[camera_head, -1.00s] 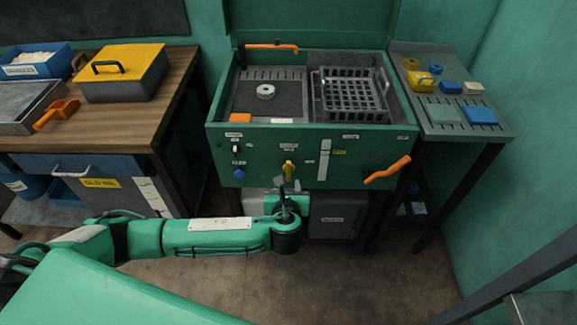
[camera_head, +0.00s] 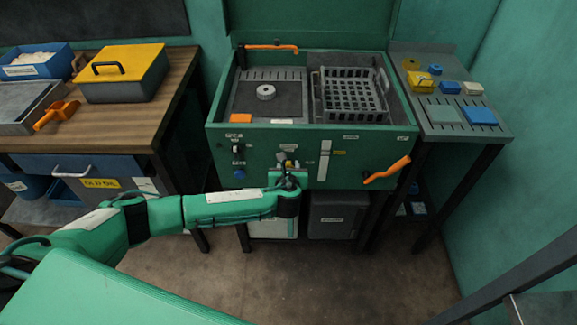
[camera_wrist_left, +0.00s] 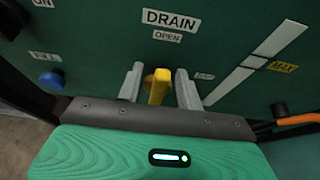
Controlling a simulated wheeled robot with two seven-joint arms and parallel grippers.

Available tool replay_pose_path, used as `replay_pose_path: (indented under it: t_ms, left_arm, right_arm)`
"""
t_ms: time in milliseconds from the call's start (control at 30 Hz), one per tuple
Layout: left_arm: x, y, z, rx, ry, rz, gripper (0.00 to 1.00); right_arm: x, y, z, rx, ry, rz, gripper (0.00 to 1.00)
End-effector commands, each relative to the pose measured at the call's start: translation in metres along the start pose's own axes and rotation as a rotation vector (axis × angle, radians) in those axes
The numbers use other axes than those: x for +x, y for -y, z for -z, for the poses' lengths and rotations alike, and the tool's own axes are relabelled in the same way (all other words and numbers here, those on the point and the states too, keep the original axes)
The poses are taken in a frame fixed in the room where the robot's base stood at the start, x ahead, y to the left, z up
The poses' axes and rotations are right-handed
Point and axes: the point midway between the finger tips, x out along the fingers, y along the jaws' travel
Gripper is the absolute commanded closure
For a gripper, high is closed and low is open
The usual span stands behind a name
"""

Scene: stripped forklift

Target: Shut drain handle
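The yellow drain handle (camera_wrist_left: 157,86) stands upright on the green front panel, below the DRAIN and OPEN labels (camera_wrist_left: 168,27) in the left wrist view. My left gripper (camera_wrist_left: 159,80) is open, with one grey finger on each side of the handle and a visible gap on both sides. Whether the fingers reach fully past the handle is hard to tell. In the head view my left gripper (camera_head: 287,166) is at the middle of the panel and mostly hides the handle (camera_head: 291,163). My right gripper is not in view.
The green machine (camera_head: 260,145) holds a wire basket (camera_head: 353,93) on top. A blue knob (camera_wrist_left: 52,80) sits left of the handle, and an orange lever (camera_head: 387,170) sticks out at the right. A wooden bench (camera_head: 150,120) stands left, a grey side table (camera_head: 445,130) right.

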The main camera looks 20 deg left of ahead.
Motion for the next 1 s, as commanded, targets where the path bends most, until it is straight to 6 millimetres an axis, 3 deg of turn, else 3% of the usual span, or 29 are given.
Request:
replay_pose_path:
  t_ms: [100, 300, 733, 1000]
  left_arm:
    - [0.000, 0.000, 0.000, 0.000, 0.000, 0.000, 0.64]
    - [0.000, 0.000, 0.000, 0.000, 0.000, 0.000, 0.96]
    - [-0.001, -0.002, 0.005, -0.030, -0.007, 0.014, 0.97]
    - [-0.001, -0.006, 0.009, -0.175, -0.011, 0.073, 0.97]
  right_arm:
    - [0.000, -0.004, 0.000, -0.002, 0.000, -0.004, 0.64]
    - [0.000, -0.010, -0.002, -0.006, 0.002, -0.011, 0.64]
    - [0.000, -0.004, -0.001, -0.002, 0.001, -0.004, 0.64]
    - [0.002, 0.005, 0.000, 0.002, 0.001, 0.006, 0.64]
